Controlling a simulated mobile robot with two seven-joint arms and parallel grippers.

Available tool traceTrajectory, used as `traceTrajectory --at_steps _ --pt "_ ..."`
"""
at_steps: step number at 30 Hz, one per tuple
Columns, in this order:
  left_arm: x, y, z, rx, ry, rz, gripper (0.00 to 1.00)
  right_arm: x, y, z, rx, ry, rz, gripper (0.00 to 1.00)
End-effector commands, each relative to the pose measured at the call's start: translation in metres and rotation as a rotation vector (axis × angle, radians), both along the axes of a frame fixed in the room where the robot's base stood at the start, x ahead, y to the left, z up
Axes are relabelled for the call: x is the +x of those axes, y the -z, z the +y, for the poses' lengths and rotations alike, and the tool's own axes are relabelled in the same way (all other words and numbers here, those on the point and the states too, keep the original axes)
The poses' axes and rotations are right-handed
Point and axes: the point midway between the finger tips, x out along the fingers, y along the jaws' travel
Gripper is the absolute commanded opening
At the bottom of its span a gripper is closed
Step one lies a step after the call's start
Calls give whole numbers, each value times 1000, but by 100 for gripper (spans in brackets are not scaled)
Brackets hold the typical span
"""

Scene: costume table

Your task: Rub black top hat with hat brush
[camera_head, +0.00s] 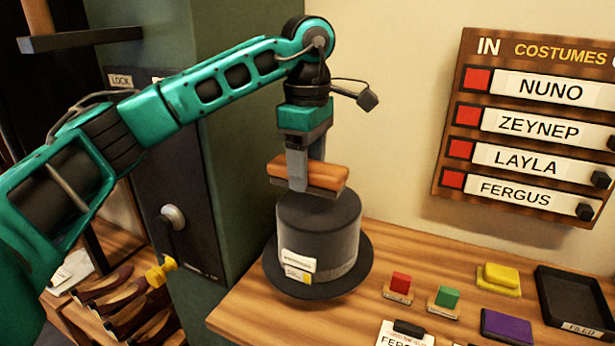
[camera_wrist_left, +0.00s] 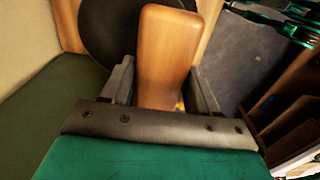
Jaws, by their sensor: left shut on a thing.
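The black top hat (camera_head: 318,228) stands upright on the wooden table, brim down, with a dusty grey band around its lower crown and pale labels on its front. My left gripper (camera_head: 298,180) points down above the hat and is shut on the hat brush (camera_head: 322,176), a brown wooden block. The brush is just over the crown's flat top; I cannot tell whether it touches. In the left wrist view the brush (camera_wrist_left: 165,60) sits between the two fingers (camera_wrist_left: 160,85), with part of the dark hat (camera_wrist_left: 105,30) behind it. My right gripper is not in view.
Red (camera_head: 400,283) and green (camera_head: 446,297) blocks, a yellow item (camera_head: 498,279), a purple pad (camera_head: 508,326) and a black tray (camera_head: 577,303) lie right of the hat. A name board (camera_head: 530,125) hangs behind. A green cabinet (camera_head: 235,120) stands left, with shoes (camera_head: 130,300) on a lower shelf.

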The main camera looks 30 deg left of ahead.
Motion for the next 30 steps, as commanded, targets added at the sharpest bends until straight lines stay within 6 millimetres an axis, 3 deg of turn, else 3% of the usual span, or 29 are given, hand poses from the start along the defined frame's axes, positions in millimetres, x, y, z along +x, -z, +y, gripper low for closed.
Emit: traceTrajectory --at_steps 12,22,30 --pt "0 -7 -1 -2 1 -2 35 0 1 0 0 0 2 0" --pt "0 -32 0 -1 0 -1 35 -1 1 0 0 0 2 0" --pt "0 -34 0 -1 1 0 35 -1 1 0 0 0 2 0"
